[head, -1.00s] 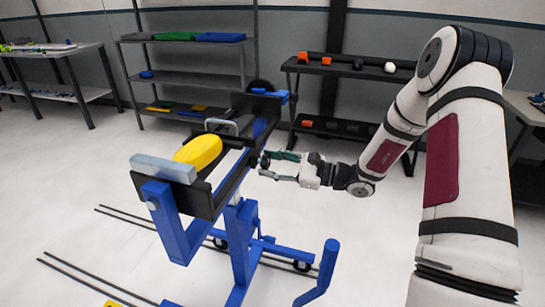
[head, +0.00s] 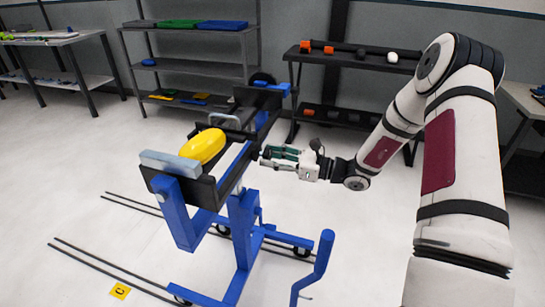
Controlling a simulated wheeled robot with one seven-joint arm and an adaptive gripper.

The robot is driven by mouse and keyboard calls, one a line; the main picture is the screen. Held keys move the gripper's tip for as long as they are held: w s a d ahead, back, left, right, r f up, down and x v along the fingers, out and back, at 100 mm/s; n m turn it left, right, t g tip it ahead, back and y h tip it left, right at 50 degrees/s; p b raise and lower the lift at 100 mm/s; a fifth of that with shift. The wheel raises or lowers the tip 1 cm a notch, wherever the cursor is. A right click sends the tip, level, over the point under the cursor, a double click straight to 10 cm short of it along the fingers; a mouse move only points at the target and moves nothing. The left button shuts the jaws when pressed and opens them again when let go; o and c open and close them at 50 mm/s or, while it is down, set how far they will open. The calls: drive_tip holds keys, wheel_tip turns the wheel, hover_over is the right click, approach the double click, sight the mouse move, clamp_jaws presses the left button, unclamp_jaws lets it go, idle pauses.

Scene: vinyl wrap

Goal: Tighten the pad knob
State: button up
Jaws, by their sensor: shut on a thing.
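A blue stand (head: 243,215) with a black clamp rail holds a yellow rounded part (head: 202,147) between its pads. A grey-blue pad bar (head: 170,163) is at the near end of the rail. My gripper (head: 266,156) is at the right side of the rail, level with it, coming in from the right. Its fingers are close together, shut on a small dark knob at the rail's side. The knob is mostly hidden by the fingers, so its turn cannot be seen.
A blue upright post with a handle (head: 321,262) stands at the front right of the stand. Dark shelves (head: 350,60) and a grey rack (head: 190,65) stand behind. Dark rails and a yellow "C" marker (head: 120,291) lie on the open floor.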

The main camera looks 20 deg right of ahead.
drive_tip(key=shift+s+f, duration=0.1)
drive_tip(key=o, duration=1.2)
drive_tip(key=shift+c, duration=0.2)
drive_tip(key=v, duration=1.2)
